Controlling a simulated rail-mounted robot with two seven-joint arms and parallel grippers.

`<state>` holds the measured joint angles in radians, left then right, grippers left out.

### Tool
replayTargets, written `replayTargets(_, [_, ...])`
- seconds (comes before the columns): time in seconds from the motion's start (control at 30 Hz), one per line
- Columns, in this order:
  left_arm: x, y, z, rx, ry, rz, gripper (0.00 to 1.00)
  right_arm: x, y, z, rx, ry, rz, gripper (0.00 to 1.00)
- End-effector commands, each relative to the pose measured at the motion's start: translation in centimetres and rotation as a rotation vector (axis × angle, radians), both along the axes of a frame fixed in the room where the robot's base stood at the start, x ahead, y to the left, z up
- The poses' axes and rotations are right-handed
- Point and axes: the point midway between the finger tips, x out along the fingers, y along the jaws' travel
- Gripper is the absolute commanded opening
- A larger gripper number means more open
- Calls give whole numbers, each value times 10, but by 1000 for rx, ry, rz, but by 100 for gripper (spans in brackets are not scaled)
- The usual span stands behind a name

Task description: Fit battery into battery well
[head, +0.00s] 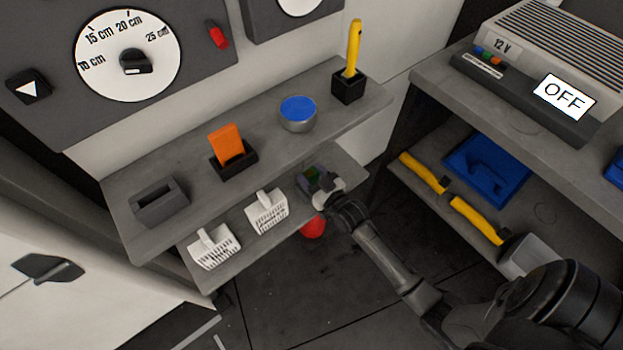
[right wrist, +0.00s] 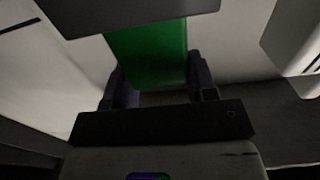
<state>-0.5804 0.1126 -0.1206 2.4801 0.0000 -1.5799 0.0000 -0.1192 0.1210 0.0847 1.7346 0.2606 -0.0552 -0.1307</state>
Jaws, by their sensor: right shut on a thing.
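My right gripper (head: 318,187) is at the right end of the lower shelf, below the blue-topped round tin. It is shut on a green block, probably the battery, which shows as a small dark green patch (head: 311,173) in the head view. In the right wrist view the green block (right wrist: 150,52) stands between the two fingers of the gripper (right wrist: 160,88). Its upper end is hidden behind a dark edge. I cannot make out the battery well for certain. My left gripper is not in view.
The upper shelf (head: 190,160) holds a grey holder (head: 160,203), an orange card (head: 227,143) in a black stand, the tin (head: 298,112) and a yellow-handled tool (head: 353,48). A 12 V unit (head: 545,60) reads OFF.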

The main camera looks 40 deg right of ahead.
Motion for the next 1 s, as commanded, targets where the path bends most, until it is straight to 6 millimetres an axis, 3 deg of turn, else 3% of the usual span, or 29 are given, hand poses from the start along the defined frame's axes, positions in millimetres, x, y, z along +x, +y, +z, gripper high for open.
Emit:
replayTargets(0.47, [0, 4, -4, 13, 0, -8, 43, 0, 0, -8, 0, -3, 0, 19])
replayTargets(0.5, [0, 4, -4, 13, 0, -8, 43, 0, 0, -8, 0, -1, 0, 56])
replayTargets(0.73, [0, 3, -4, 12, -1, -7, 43, 0, 0, -8, 0, -1, 0, 77])
replayTargets(1.0, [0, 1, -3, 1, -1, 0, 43, 0, 0, -6, 0, -1, 0, 77])
